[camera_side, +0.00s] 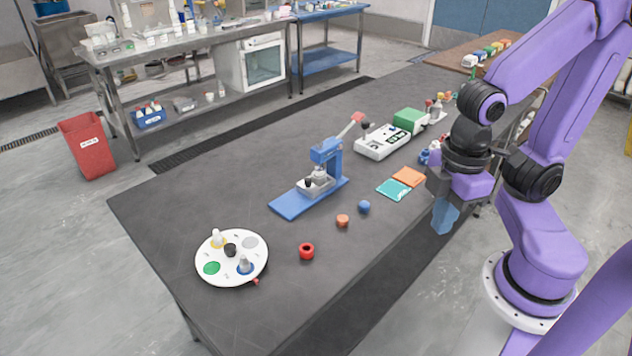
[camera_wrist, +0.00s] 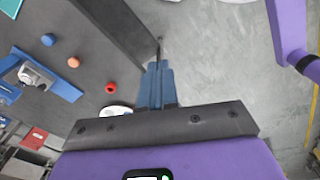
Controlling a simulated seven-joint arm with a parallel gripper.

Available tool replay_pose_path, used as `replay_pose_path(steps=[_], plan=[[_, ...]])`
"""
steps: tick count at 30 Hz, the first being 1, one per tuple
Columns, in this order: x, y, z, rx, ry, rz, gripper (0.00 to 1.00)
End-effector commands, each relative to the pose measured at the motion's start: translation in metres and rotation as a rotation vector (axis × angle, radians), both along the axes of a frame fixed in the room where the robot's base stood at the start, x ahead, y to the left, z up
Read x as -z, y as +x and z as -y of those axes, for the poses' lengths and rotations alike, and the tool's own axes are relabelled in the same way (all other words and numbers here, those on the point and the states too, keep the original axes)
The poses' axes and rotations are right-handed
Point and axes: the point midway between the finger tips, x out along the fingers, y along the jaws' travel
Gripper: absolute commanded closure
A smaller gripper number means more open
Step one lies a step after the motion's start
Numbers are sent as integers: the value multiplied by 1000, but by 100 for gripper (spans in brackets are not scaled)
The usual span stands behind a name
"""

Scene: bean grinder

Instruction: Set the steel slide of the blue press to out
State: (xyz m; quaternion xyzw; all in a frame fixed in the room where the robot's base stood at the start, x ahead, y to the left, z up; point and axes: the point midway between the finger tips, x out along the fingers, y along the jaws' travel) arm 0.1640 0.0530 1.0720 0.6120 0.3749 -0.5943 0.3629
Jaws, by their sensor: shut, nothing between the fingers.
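The blue press (camera_side: 327,152) stands on its long blue base (camera_side: 288,205) near the middle of the dark table, with a red-tipped lever raised toward the back right. Its steel slide (camera_side: 320,184) is a grey piece low on the base below the press head, with a dark round part at it. I cannot tell its exact setting. The press (camera_wrist: 12,70) and its steel part (camera_wrist: 36,76) also show at the left of the wrist view. My gripper (camera_side: 443,226) is shut and empty, well right of the press near the table's edge; its blue fingers (camera_wrist: 158,66) also show in the wrist view.
A round white tray with coloured spots (camera_side: 231,274), a red ring (camera_side: 306,251), an orange piece (camera_side: 342,220) and a blue ball (camera_side: 364,207) lie around the press. Teal (camera_side: 393,189) and orange (camera_side: 408,177) pads and a white-green machine (camera_side: 383,141) are to its right.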

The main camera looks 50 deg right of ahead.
Motion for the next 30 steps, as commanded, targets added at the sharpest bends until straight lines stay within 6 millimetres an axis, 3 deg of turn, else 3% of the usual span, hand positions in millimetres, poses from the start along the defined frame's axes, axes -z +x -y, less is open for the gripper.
replay_pose_path(steps=[7, 11, 12, 14, 17, 23, 30], plan=[[0, 0, 0, 0, 0, 0, 100], [-1, 5, -3, -8, -4, 4, 58], [-3, 11, -6, -17, -9, 7, 52], [-6, 24, -13, -41, -20, 15, 52], [-13, 59, -29, -104, -51, 34, 52], [-20, 152, -51, -262, -142, 62, 52], [-13, 268, -44, -440, -267, 48, 52]])
